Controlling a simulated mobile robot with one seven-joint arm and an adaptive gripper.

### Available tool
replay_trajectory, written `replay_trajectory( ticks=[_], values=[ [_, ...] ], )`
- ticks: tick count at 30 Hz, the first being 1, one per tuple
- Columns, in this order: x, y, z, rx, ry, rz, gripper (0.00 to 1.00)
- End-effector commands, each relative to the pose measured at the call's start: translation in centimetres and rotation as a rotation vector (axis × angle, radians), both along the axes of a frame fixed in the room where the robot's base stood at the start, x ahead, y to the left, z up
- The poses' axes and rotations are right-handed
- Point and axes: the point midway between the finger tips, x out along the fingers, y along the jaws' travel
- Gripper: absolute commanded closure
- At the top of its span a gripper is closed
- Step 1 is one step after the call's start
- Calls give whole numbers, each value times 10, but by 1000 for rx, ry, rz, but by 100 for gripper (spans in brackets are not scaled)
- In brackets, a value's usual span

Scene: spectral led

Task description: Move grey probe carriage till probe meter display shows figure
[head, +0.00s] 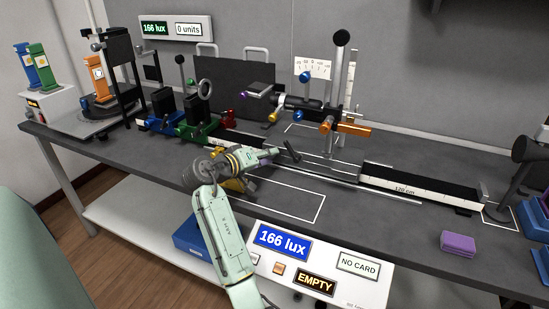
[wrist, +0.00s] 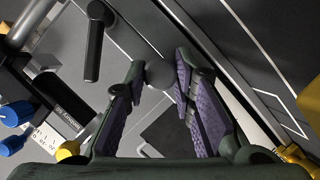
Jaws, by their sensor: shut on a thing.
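My gripper (wrist: 160,80) shows in the wrist view, with purple-padded fingers closed around a grey rounded knob (wrist: 160,73). The body under the knob is mostly hidden by the fingers, so I cannot tell for sure that it is the grey probe carriage. In the head view the end of my arm is over the bench track, and the fingertips are not clear. The front meter box has a blue display (head: 282,243) reading 166 lux. The wall display panel (head: 174,29) reads 166 lux and 0 units.
A black lever (head: 290,151) stands close beside my gripper, also in the wrist view (wrist: 95,40). An instrument with blue and orange knobs (head: 300,112) stands behind. A track marked 120 cm (head: 405,190) extends right. A purple block (head: 458,243) lies front right.

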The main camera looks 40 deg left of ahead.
Motion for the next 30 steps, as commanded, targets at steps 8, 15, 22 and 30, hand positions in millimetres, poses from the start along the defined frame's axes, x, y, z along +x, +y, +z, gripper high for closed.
replay_trajectory(
  ticks=[8, 15, 22, 30],
  values=[
    [-1, 1, 0, 0, 0, 3, 100],
    [0, 0, 0, 0, 0, 1, 62],
    [0, 0, 0, 0, 0, 0, 56],
    [-9, 0, 2, 0, 0, 1, 56]
  ],
)
